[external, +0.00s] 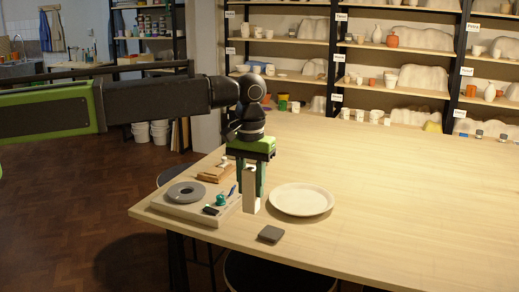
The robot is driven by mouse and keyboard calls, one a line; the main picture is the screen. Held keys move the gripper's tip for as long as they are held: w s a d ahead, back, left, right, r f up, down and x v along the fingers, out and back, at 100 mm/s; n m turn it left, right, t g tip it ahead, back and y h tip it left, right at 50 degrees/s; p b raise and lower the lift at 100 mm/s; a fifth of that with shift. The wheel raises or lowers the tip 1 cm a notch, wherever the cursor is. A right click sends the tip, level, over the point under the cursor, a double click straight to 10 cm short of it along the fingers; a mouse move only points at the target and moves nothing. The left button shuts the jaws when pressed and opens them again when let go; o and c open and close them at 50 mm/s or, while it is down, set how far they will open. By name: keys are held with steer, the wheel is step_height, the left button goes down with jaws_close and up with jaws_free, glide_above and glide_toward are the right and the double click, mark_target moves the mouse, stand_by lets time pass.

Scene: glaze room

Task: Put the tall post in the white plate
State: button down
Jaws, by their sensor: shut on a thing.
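The tall post (251,195) is a pale, narrow upright block near the front left of the wooden table. My gripper (253,185) points straight down, with its green fingers shut on the post. The post looks upright, and its lower end is at or close to the table top; I cannot tell if it touches. The white plate (302,200) is round and empty, just right of the post. The post is beside the plate, not over it.
A pale tray (180,209) with a grey disc (186,192) and small tools lies left of the post. A brown block (215,174) is behind it. A dark grey block (271,234) lies in front of the plate. The table's (420,200) right side is clear.

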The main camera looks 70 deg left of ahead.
steer(key=shift+a+r+b, duration=0.1)
steer(key=shift+r+b, duration=0.1)
steer(key=shift+b, duration=0.15)
steer(key=w+a+f+b, duration=0.1)
steer(key=a+f+b, duration=0.2)
steer(key=w+a+f+b, duration=0.2)
steer(key=a+f+b, duration=0.2)
steer(key=w+a+f+b, duration=0.1)
steer(key=a+f+b, duration=0.2)
steer(key=shift+w+a+f+b, duration=0.3)
steer(key=shift+f+b, duration=0.1)
steer(key=shift+r, duration=0.25)
steer(key=shift+f, duration=0.15)
steer(key=c, duration=1)
jaws_free()
